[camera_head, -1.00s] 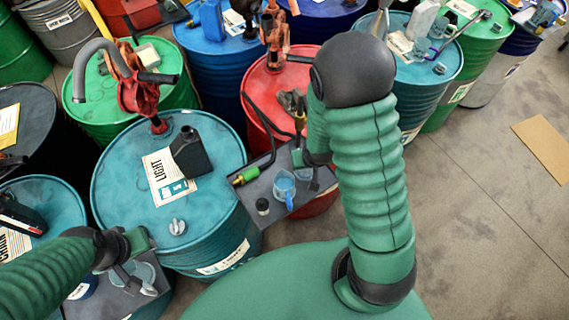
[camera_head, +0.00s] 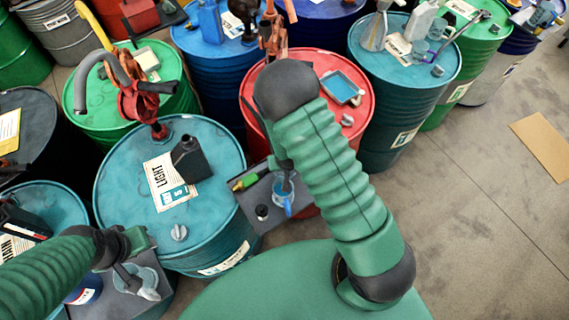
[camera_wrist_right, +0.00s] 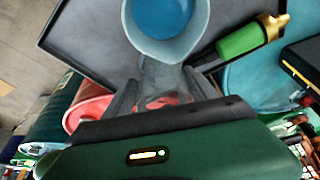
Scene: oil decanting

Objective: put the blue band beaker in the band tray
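A clear beaker with blue in it and a blue part at its lower side (camera_head: 285,192) stands on a dark grey tray (camera_head: 252,197) between the teal and red drums. In the right wrist view the beaker's round mouth (camera_wrist_right: 168,22) is just beyond my right gripper (camera_wrist_right: 163,95). Its fingers are apart, with a clear part between them; contact is unclear. My right gripper (camera_head: 285,178) is partly hidden by my arm in the head view. A small blue-filled tray (camera_head: 341,86) lies on the red drum. My left gripper (camera_head: 128,274) is at another clear beaker (camera_head: 148,283); its grip is unclear.
A green tool with a brass end (camera_wrist_right: 248,38) and a small dark jar (camera_head: 262,212) share the grey tray. A black can (camera_head: 190,160) and a label sheet (camera_head: 168,182) are on the teal drum (camera_head: 125,180). Open floor (camera_head: 470,210) lies to the right.

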